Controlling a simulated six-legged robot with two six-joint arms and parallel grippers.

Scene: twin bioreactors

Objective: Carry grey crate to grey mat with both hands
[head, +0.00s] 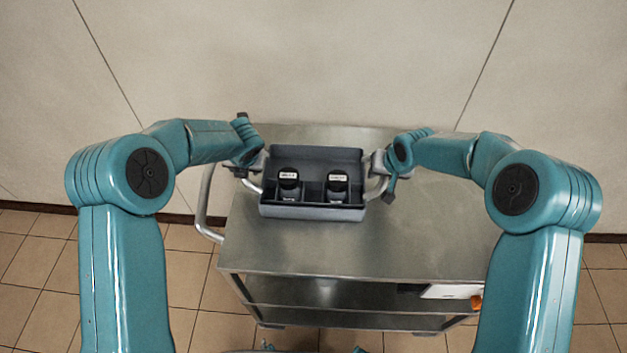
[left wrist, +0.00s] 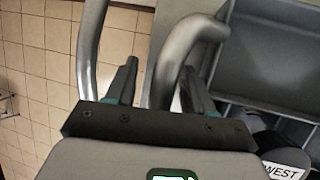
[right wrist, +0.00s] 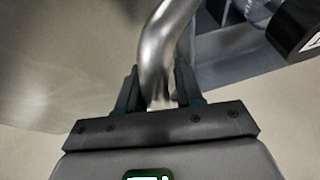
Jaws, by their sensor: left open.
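The grey crate (head: 311,212) sits on the steel cart top, with a curved metal handle at each side. Two vessels with dark caps stand in it, a left one (head: 289,180) and a right one (head: 337,183). The left one's label reads "WEST" in the left wrist view (left wrist: 285,170). My left gripper (head: 248,168) is open at the left handle (left wrist: 168,65), which lies between its fingers, nearer the right finger. My right gripper (head: 380,165) has its fingers close on both sides of the right handle (right wrist: 158,50). No grey mat is visible.
The cart top (head: 350,245) is clear in front of the crate. A cart push rail (head: 205,205) rises at the left. A white item (head: 450,291) and an orange one (head: 476,302) show at the cart's lower right. A plain wall stands behind; tiled floor shows on both sides.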

